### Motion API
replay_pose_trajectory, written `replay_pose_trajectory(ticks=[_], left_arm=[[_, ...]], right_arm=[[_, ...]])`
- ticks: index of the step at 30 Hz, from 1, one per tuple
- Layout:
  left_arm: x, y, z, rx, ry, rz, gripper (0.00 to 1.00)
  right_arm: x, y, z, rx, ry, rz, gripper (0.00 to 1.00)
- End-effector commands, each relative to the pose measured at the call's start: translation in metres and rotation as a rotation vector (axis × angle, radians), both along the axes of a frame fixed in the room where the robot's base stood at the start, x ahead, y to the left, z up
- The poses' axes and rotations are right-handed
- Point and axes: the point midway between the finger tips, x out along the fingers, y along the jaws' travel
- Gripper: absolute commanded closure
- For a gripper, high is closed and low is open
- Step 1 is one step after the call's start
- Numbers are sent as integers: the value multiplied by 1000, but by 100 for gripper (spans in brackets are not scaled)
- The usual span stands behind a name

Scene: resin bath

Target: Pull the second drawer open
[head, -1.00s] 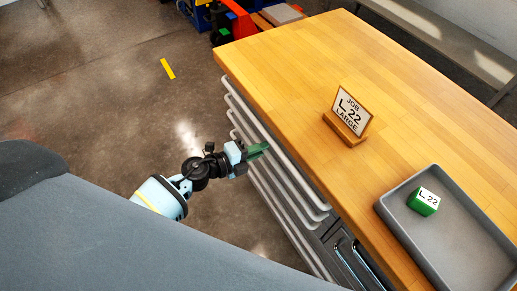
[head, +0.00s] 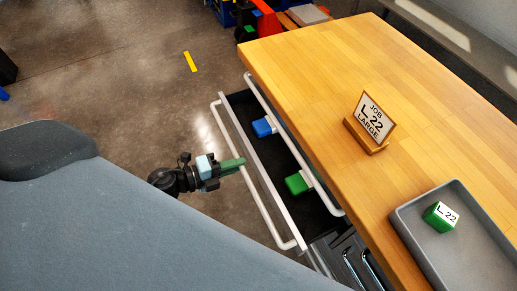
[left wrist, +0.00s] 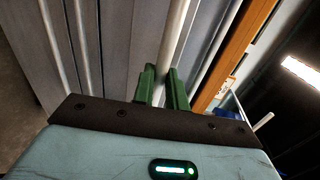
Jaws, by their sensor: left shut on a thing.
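The pulled-out drawer (head: 264,171) stands open under the wooden worktop, below a higher drawer handle. Its dark inside holds a blue block (head: 263,127) and a green block (head: 297,184), each with a white part beside it. My left gripper (head: 241,162) is at the middle of this drawer's white bar handle (head: 262,205). In the left wrist view, the green fingers (left wrist: 163,88) are shut on the handle bar (left wrist: 176,40). My right gripper is not in view.
On the worktop (head: 330,60) stand a "JOB L 22 LARGE" sign (head: 371,122) and a grey tray (head: 402,222) holding a green block (head: 440,216) labelled "L 22". More drawers lie below. Open floor (head: 120,80) lies to the left.

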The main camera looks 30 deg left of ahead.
Motion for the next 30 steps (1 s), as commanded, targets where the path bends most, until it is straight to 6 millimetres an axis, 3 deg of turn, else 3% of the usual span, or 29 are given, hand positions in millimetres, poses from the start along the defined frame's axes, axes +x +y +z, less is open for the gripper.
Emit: replay_pose_trajectory(ticks=[6,15,22,30], left_arm=[[-50,38,-3,2,6,0,100],[-102,79,-1,0,3,1,100],[-124,97,0,0,1,1,100],[-132,104,0,0,-1,1,100]], right_arm=[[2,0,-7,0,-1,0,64],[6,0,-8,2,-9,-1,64],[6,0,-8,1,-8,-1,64],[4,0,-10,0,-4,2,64]])
